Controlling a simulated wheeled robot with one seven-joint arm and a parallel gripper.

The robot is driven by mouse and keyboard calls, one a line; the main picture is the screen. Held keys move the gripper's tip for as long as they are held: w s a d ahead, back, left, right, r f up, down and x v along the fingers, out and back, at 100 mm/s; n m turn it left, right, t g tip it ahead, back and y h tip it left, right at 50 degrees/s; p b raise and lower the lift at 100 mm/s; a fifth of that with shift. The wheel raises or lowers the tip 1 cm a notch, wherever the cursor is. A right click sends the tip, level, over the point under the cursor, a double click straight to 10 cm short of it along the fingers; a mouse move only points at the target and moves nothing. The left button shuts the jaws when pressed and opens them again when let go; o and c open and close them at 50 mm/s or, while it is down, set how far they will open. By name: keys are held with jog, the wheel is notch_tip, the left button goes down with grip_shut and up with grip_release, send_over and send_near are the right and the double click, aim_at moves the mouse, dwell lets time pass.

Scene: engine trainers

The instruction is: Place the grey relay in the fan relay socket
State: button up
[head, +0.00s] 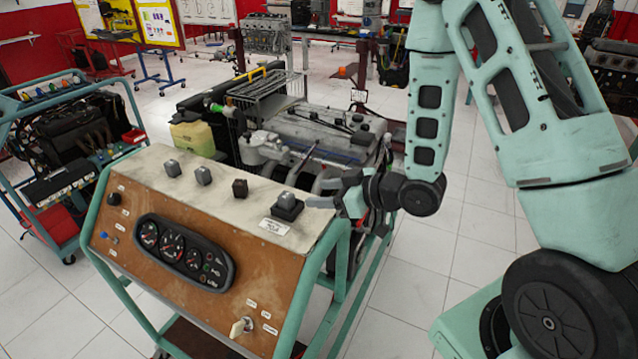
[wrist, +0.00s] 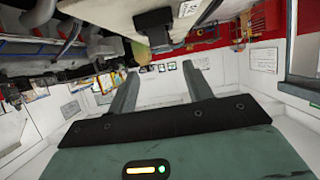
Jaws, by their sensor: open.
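A small grey relay (head: 288,198) sits on a black socket base (head: 287,211) near the right end of the console's top, behind a white label (head: 273,227) whose text I cannot read surely. Whether it is fully seated I cannot tell. My gripper (head: 316,194) is just right of it, fingers level and pointing left at it, apart from it. In the wrist view my gripper (wrist: 160,72) is open, with nothing between its fingers. The picture there is upside down; the dark relay and socket (wrist: 154,28) hang at the top, beyond the fingertips.
Two more grey blocks (head: 172,168) (head: 203,175) and a dark brown block (head: 240,187) stand in a row on the console top (head: 140,170). The front panel holds gauges (head: 183,255) and a key switch (head: 241,327). An engine (head: 320,135) stands close behind.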

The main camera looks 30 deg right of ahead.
jog(key=s+a+r+g+h, duration=0.4)
jog(key=a, duration=0.4)
jog(key=s+a+r+g+h, duration=0.1)
jog(key=s+a+r+g, duration=0.1)
jog(key=s, duration=0.8)
jog(key=s+a+r+g+h, duration=0.2)
jog(key=s+r+g, duration=0.2)
jog(key=s, duration=0.7)
jog(key=shift+s+a+r+g, duration=0.15)
jog(key=shift+a+r+g, duration=0.1)
jog(key=shift+r+g, duration=0.2)
jog(key=shift+f, duration=0.1)
notch_tip(320, 180, down, 10)
jog(key=b, duration=1)
jog(key=shift+n, duration=0.3)
jog(key=shift+f, duration=0.1)
